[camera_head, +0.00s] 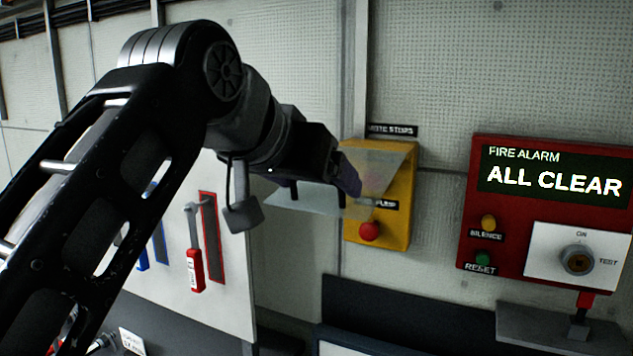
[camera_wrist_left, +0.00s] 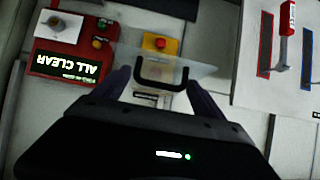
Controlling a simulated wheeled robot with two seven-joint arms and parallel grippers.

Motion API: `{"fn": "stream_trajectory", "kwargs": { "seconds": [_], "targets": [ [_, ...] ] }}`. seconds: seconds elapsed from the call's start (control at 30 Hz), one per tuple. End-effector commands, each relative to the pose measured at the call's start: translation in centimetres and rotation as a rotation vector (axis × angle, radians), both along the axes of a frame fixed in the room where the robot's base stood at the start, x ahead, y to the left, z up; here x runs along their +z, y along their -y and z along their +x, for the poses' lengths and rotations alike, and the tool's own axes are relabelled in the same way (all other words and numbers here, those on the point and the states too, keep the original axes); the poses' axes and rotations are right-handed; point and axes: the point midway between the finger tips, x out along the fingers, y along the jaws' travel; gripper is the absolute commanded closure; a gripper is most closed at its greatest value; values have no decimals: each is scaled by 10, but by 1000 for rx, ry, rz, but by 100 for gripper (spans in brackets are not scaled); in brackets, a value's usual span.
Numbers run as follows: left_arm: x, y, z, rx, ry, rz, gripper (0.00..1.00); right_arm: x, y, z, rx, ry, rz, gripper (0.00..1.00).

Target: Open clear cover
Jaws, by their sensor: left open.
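The clear cover (camera_head: 311,199) is a see-through panel on the yellow switch box (camera_head: 402,220). It stands out from the box at a tilt, with the red button (camera_head: 369,231) showing uncovered below it. In the left wrist view, which is upside down, the cover (camera_wrist_left: 199,70) has a black U-shaped handle (camera_wrist_left: 162,84). My left gripper (camera_head: 345,178) is open in front of the box, with its fingers on either side of the handle. I cannot tell whether they touch the handle or cover. My right gripper is not in view.
A red fire alarm panel (camera_head: 468,205) reading "ALL CLEAR" is on the wall to the right. A white board (camera_head: 170,260) with a red-handled tool (camera_head: 195,268) is at the left. A dark ledge (camera_head: 380,315) runs below the yellow box.

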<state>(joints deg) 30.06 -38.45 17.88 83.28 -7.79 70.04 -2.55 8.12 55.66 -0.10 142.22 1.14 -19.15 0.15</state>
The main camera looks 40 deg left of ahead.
Motion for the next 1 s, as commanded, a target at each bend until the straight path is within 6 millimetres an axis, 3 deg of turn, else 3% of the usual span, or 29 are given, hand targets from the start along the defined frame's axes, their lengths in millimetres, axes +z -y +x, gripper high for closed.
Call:
{"fn": "stream_trajectory", "kwargs": {
  "seconds": [0.43, 1.0],
  "targets": [
    [34, 18, -50, 0, -1, 0, 19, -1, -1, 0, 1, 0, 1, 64],
    [35, 19, -53, -1, -1, -1, 19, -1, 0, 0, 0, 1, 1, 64]
  ]
}}
